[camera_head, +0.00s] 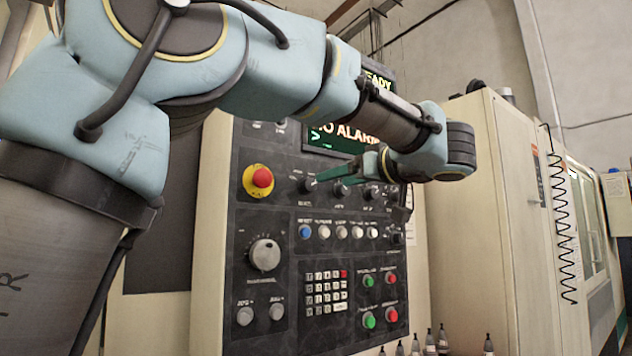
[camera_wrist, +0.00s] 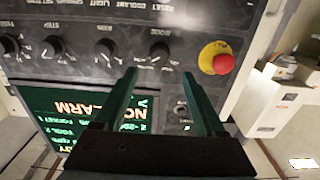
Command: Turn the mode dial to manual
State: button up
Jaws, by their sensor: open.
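The mode dial (camera_wrist: 160,52) is a dark round knob on the machine's control panel, with an upside-down "MODE" label beside it in the wrist view. In the head view it appears to be the knob (camera_head: 307,185) just right of the red emergency stop button. My gripper (camera_wrist: 160,74) is open, its two green fingers pointing at the panel. In the wrist view the dial shows between and just beyond the fingertips. In the head view the fingertips (camera_head: 319,178) are close to the dial; contact cannot be told. The dial's setting is too small to read.
The red emergency stop button (camera_wrist: 217,60) on its yellow base is close beside the dial. Several similar knobs (camera_wrist: 107,48) run along the same row. A screen (camera_head: 335,140) reading "NO ALARM" is above. A large dial (camera_head: 265,254) and a keypad (camera_head: 326,290) are below.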

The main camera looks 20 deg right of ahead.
aim_at(311, 185)
jog(key=w, duration=0.3)
jog(key=w+a+p, duration=0.1)
jog(key=w, duration=0.1)
jog(key=w+p, duration=0.1)
jog(key=w, duration=0.2)
jog(key=shift+w+a, duration=0.3)
jog(key=shift+c, duration=0.3)
grip_shut()
